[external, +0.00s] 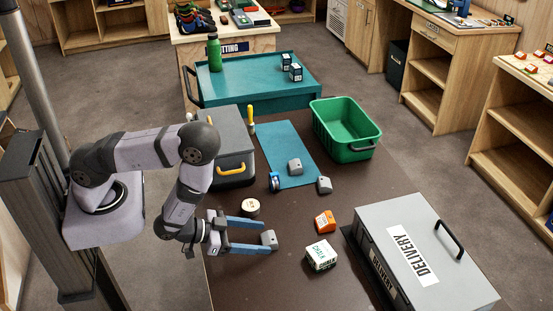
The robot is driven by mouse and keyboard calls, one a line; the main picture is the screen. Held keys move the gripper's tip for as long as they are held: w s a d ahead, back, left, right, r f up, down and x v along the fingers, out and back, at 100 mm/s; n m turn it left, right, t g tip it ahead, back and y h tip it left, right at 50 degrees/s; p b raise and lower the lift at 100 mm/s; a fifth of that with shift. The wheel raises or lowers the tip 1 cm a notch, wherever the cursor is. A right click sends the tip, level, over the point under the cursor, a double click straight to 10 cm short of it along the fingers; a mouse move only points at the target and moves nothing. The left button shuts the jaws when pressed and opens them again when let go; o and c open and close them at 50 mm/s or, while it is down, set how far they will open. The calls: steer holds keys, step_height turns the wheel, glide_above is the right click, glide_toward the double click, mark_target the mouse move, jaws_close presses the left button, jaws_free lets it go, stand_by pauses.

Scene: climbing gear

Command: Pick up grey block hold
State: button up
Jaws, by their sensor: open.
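My gripper (264,237) reaches right from my arm, low over the brown table, with its two blue fingers spread. A small grey block hold (269,238) lies at the fingertips, between the upper and lower finger as seen here. I cannot tell whether either finger touches it. Two other grey holds show: one on the blue mat (295,166) and one near the mat's lower right corner (324,185).
A round tan-topped item (251,207) sits just above my upper finger. A chalk box (321,255) and an orange box (325,222) stand to the right. A grey delivery box (425,245), a green crate (346,130) and a dark toolbox (232,150) border the area.

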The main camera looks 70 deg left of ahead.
mark_target(269, 237)
steer(key=shift+p+x, duration=0.35)
steer(key=shift+x, duration=1.65)
steer(key=shift+c, duration=0.3)
steer(key=c, duration=1.1)
steer(key=shift+o, duration=0.2)
steer(key=shift+r, duration=0.25)
step_height(269, 237, up, 8)
steer(key=shift+r+p, duration=0.1)
steer(key=shift+p, duration=0.5)
steer(key=shift+r+p, duration=0.7)
steer(key=shift+p, duration=0.1)
